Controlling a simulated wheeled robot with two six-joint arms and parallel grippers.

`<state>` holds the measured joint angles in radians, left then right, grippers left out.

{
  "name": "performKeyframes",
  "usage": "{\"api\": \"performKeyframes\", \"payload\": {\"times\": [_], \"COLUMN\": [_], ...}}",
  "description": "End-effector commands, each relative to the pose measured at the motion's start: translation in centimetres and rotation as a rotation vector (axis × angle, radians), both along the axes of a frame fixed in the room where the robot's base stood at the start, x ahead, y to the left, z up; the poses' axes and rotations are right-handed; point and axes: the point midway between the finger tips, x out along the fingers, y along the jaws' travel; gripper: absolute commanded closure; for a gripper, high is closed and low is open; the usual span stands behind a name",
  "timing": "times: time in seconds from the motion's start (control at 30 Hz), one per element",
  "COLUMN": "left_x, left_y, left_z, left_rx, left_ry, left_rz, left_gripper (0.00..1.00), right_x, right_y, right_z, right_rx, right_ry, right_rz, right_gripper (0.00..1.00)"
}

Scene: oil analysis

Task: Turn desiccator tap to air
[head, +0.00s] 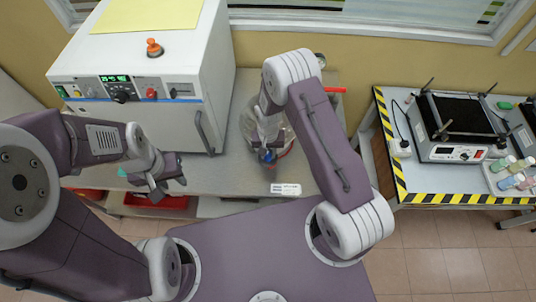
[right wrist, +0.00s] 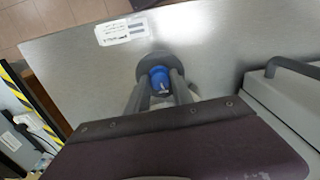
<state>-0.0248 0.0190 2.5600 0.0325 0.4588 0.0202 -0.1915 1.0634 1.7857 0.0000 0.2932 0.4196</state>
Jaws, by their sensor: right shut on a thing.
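The glass desiccator (head: 286,143) stands on the grey bench, mostly hidden behind my right arm in the head view. Its blue tap (right wrist: 160,76) shows between the fingers of my right gripper (right wrist: 160,88) in the right wrist view, with a small white mark on its face. My right gripper is shut on this tap; in the head view, the gripper (head: 267,155) is at the desiccator's front side. My left gripper (head: 167,181) is empty, with its fingers apart, over the bench's front edge at the left, away from the desiccator.
A white oven (head: 150,75) with a front handle stands left of the desiccator. A white label (head: 285,189) lies on the bench near its front edge. At right, a table edged in black-yellow tape (head: 440,198) holds a hotplate device (head: 455,125) and several small bottles.

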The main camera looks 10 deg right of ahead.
Motion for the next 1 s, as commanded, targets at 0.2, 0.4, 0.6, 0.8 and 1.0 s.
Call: {"api": "performKeyframes", "payload": {"times": [0.2,0.4,0.6,0.8,1.0], "left_x": [0.0,0.0,0.0,0.0,0.0], "left_y": [0.0,0.0,0.0,0.0,0.0], "left_z": [-1.5,-2.3,-2.9,-3.3,-3.5], "left_rx": [0.0,0.0,0.0,0.0,0.0], "left_ry": [0.0,0.0,0.0,0.0,0.0], "left_rz": [0.0,0.0,0.0,0.0,0.0], "left_gripper": [0.64,0.64,0.64,0.64,0.64], "right_x": [0.1,0.1,0.1,0.1,0.1], "right_y": [0.0,0.0,0.0,0.0,0.0], "right_z": [-0.2,-0.2,-0.1,0.0,0.0], "right_rx": [0.0,0.001,0.0,0.0,0.0], "right_ry": [-0.004,-0.003,-0.004,-0.004,-0.003], "right_rz": [0.205,0.386,0.54,0.652,0.719], "right_gripper": [1.0,1.0,1.0,1.0,1.0]}}
